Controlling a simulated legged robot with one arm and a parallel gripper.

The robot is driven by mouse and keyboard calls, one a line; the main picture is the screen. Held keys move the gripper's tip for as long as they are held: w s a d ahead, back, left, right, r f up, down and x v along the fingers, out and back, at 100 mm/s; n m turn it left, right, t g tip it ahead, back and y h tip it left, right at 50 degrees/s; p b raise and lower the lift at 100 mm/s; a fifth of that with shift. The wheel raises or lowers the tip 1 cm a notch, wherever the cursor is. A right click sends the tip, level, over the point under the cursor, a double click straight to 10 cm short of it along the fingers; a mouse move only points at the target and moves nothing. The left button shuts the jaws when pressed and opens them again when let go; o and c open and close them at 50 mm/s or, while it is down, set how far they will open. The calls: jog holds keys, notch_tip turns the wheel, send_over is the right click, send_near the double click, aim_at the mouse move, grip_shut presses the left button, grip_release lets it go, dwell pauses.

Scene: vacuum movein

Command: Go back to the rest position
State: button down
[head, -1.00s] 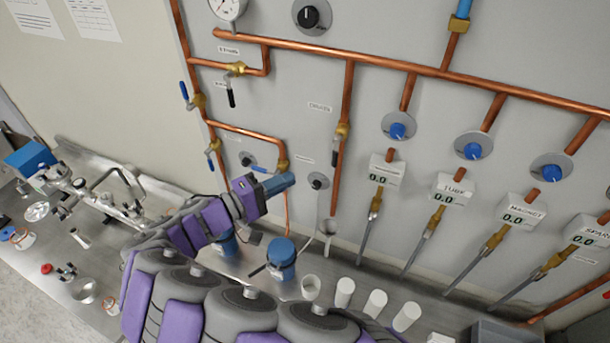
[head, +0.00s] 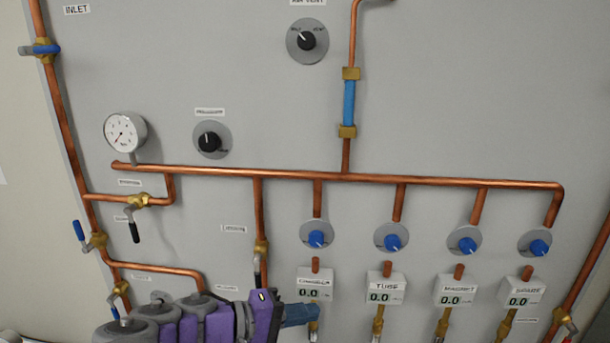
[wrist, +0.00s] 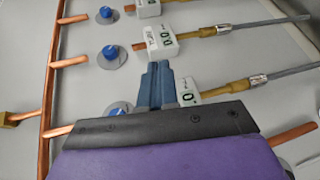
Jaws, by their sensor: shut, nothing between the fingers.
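My gripper (head: 303,314) is at the bottom middle of the head view, in front of the wall panel's lower part. Its blue-grey fingers point right, close to the chamber gauge box (head: 314,284) in the picture. In the wrist view my gripper (wrist: 158,66) has its two fingers together with nothing between them. Behind the fingertips there, the panel shows white readout boxes (wrist: 160,38) and blue knobs. I cannot tell how far the fingers are from the panel.
A copper manifold pipe (head: 420,180) runs across the grey panel (head: 480,80). Below it are several blue knobs (head: 316,239) and readouts showing 0.0. A round dial gauge (head: 125,131), a black knob (head: 209,141) and lever valves are at left. The bench is out of the head view.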

jog(key=s+d+f+m+g+y+b, duration=0.2)
jog(key=s+d+f+g+b, duration=0.15)
jog(key=s+d, duration=0.45)
jog(key=s+d+f+m+g+y+b, duration=0.2)
jog(key=s+d+f+g+y, duration=0.15)
jog(key=d, duration=0.85)
jog(key=s+a+f+y+b, duration=0.2)
jog(key=s+f+y+b, duration=0.1)
jog(key=s+f, duration=0.4)
jog(key=s+a+f+m+y+b, duration=0.1)
jog(key=s+f+y+b, duration=0.3)
jog(key=s+f, duration=0.3)
jog(key=s+y, duration=0.1)
jog(key=s, duration=0.1)
jog(key=shift+s+a+g+y, duration=0.3)
jog(key=shift+s+a+y, duration=0.05)
jog(key=shift+a, duration=0.05)
jog(key=shift+a, duration=0.25)
jog(key=shift+d, duration=0.15)
